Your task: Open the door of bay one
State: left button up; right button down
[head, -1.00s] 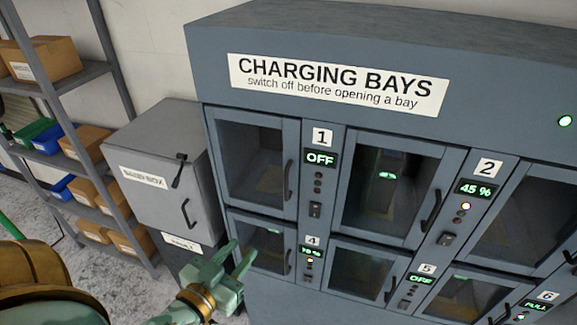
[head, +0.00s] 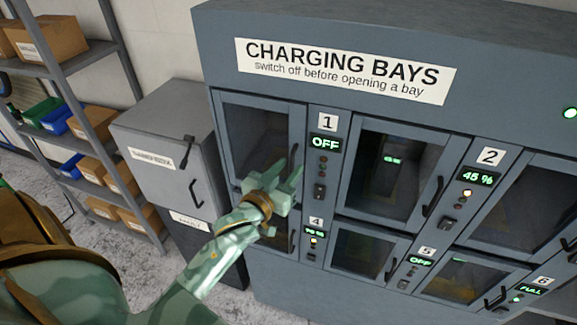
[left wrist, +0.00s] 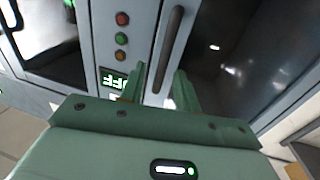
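The door of bay one (head: 250,135) is a grey-framed glass door at the upper left of the charging cabinet, and it is shut. Its dark vertical handle (left wrist: 171,50) shows in the left wrist view just beyond my fingertips; in the head view my fingers partly cover it. The display by label 1 (head: 324,144) reads OFF. My left gripper (head: 283,176) is open in front of the lower right part of this door. In the left wrist view my gripper (left wrist: 160,82) has its fingers apart, with nothing clearly held between them. My right gripper is not in view.
Bay two's door (head: 395,175) and the lower bay doors are shut. A grey cabinet (head: 168,160) stands left of the bays. A shelf with boxes and bins (head: 75,60) is farther left. A switch (head: 319,191) sits right of bay one's door.

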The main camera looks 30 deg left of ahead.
pick_arm(q)
jog(key=shift+w+a, duration=0.1)
jog(key=shift+w, duration=0.3)
jog(key=shift+s, duration=0.1)
grip_shut()
